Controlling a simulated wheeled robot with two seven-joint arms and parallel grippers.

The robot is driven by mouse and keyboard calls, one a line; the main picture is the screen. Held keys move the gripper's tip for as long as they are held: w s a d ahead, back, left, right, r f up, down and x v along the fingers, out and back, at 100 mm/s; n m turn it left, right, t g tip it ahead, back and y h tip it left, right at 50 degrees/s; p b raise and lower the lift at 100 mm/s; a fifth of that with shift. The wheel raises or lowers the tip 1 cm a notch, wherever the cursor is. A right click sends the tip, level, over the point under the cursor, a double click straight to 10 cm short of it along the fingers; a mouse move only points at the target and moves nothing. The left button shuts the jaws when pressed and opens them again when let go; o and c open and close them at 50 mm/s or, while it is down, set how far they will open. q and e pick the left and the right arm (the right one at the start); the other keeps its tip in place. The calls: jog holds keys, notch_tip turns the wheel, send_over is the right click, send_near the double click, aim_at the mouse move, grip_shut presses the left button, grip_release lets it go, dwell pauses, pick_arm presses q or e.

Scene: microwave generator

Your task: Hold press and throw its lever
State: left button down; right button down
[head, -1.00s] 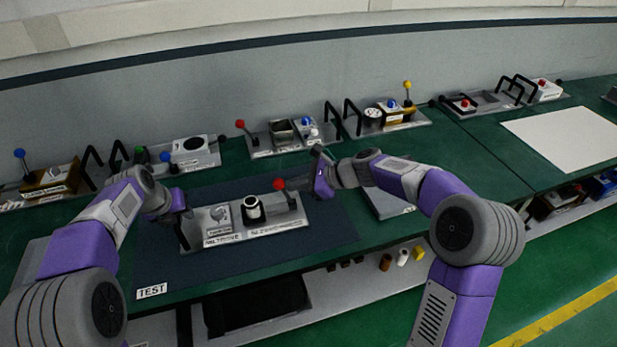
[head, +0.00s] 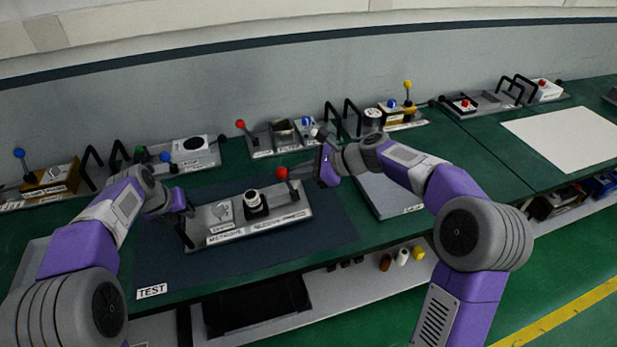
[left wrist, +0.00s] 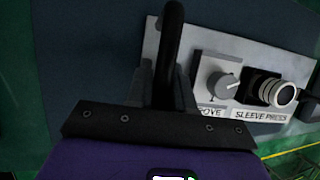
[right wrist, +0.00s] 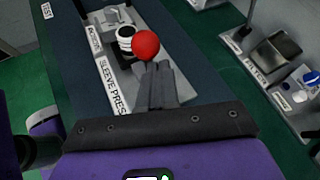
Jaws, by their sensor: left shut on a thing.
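The sleeve press is a grey plate (head: 285,220) on the dark mat, with a knob box, a black-and-white cylinder (head: 256,202) and a red-ball lever (head: 282,173) at its right end. My left gripper (head: 187,212) is shut on the black handle (left wrist: 172,45) at the press's left end. My right gripper (head: 300,171) is at the lever's right side. In the right wrist view its fingers (right wrist: 158,82) look shut together, with the red ball (right wrist: 145,45) just past their tips. I cannot tell if they touch it; the lever's rod is mostly hidden there.
Other fixtures with levers and black handles stand along the back of the green bench, such as a red-ball one (head: 240,125) and a yellow-ball one (head: 407,86). A grey plate (head: 390,195) lies right of the mat. The front of the mat (head: 215,268) is clear.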

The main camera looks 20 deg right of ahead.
pick_arm(q)
jog(key=shift+s+d+f, duration=0.15)
jog(key=shift+f, duration=0.15)
pick_arm(e)
jog(key=shift+r, duration=0.15)
pick_arm(q)
jog(key=shift+a+r, duration=0.15)
jog(key=shift+a, duration=0.1)
pick_arm(e)
jog(key=v, duration=1.2)
pick_arm(q)
jog(key=shift+w+r, duration=0.1)
jog(key=shift+w, duration=0.1)
jog(key=c, duration=0.9)
grip_release()
jog(key=shift+d, duration=0.1)
jog(key=v, duration=1.2)
